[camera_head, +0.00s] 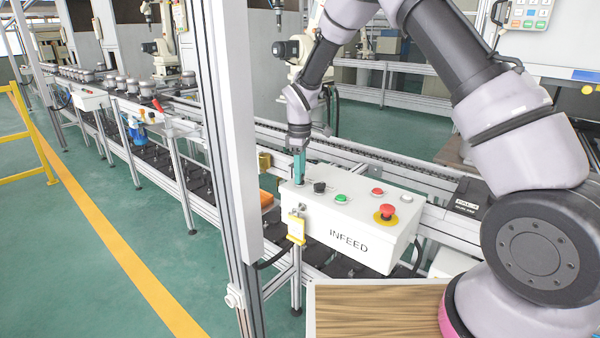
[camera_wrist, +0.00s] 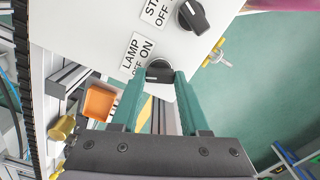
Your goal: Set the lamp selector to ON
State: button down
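The lamp selector (camera_wrist: 160,72) is a black knob on the white panel, beside a label reading LAMP, ON and OFF in the wrist view. My gripper (camera_wrist: 161,80) has two teal fingers, one on each side of this knob at its near end. The fingers stand apart with the knob between them. Whether they press on it is not clear. In the head view my gripper (camera_head: 299,182) reaches down to the left end of the INFEED box (camera_head: 350,232), and the fingers hide most of the lamp selector there.
A second black selector (camera_wrist: 192,17) sits close by, with a key (camera_wrist: 217,58) at the panel edge. A green button (camera_head: 341,198), a red button (camera_head: 377,192) and a red emergency stop (camera_head: 386,211) are farther right. An aluminium post (camera_head: 228,130) stands left of the box.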

dwell(0.3)
jog(key=m, duration=0.4)
jog(key=shift+m, duration=2.2)
jog(key=shift+c, duration=2)
grip_release()
jog(key=shift+m, duration=0.3)
jog(key=shift+r, duration=0.1)
